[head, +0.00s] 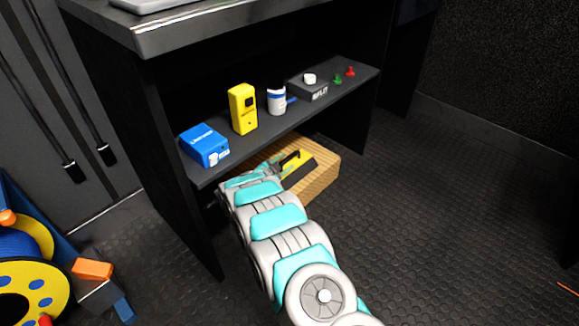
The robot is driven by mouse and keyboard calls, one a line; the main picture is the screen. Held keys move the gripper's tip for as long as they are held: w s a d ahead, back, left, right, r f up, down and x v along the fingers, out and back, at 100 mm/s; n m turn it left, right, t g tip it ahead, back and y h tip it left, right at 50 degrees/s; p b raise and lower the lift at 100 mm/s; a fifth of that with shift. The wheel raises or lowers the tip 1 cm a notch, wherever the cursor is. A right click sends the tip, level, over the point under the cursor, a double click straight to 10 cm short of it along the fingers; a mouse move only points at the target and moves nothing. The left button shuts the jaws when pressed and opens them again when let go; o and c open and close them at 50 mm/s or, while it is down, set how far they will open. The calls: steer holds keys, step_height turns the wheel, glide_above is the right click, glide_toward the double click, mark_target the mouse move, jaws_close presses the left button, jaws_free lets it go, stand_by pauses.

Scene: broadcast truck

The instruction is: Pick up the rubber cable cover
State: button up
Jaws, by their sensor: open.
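A black and yellow piece, which looks like the rubber cable cover (304,170), lies on top of a wooden box (322,178) under the shelf. My arm reaches in from the bottom of the head view to the box. My gripper (287,161) is open at the left end of the cover, low over the box top. The fingers are small and dark here and partly merge with the cover. I cannot tell whether they touch it or stand around it.
A cable reel (30,285) stands at lower left.

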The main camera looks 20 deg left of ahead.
mark_target(289, 159)
steer(key=shift+b+x, duration=0.5)
steer(key=shift+x, duration=2.15)
steer(key=shift+w+a+r, duration=0.1)
steer(key=shift+c, duration=0.3)
jaws_close()
